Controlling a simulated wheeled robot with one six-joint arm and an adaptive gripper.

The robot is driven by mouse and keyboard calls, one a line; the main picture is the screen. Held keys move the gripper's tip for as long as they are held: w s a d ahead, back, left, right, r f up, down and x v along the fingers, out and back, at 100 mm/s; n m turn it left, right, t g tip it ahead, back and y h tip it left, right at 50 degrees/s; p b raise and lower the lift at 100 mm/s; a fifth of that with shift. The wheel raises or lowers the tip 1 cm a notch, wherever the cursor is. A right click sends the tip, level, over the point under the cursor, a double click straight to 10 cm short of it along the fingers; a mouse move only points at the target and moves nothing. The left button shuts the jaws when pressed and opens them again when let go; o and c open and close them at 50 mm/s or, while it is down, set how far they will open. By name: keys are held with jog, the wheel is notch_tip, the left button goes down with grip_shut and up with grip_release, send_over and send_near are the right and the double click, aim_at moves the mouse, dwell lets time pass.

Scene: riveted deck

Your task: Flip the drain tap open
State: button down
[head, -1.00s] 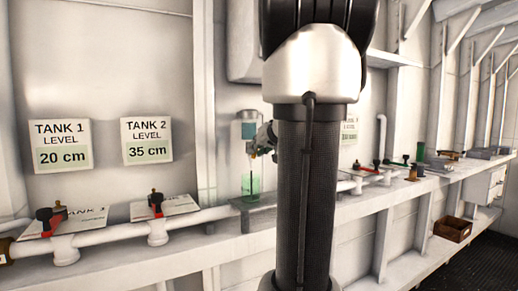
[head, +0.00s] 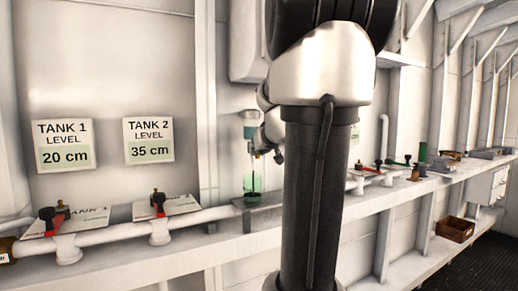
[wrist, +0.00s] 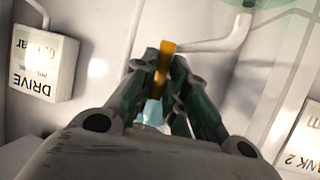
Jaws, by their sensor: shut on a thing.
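A yellow-orange lever (wrist: 167,48), which looks like the drain tap's handle, stands between the fingertips of my gripper (wrist: 162,75) in the wrist view. The gripper is shut on it. The tap's body is hidden behind the fingers. In the head view my gripper (head: 266,152) is partly hidden by my arm, close to a clear vessel. The vessel has a blue-grey top (head: 249,124) and green liquid (head: 252,183) at its bottom. The lever cannot be made out in the head view.
A white pipe with a red-handled valve (head: 47,216) and a second red-handled valve (head: 158,203) runs along the shelf at left. More valves (head: 378,164) are at right. A DRIVE sign (wrist: 42,62) and a white pipe (wrist: 215,44) are near the gripper.

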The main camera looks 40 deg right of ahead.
jog(key=shift+f, duration=0.1)
jog(key=c, duration=1.4)
grip_release()
jog(key=shift+c, duration=0.2)
jog(key=shift+s, duration=0.1)
jog(key=v, duration=1.1)
jog(key=shift+s+a+r, duration=0.2)
jog(key=shift+s+r, duration=0.05)
jog(key=shift+r, duration=0.05)
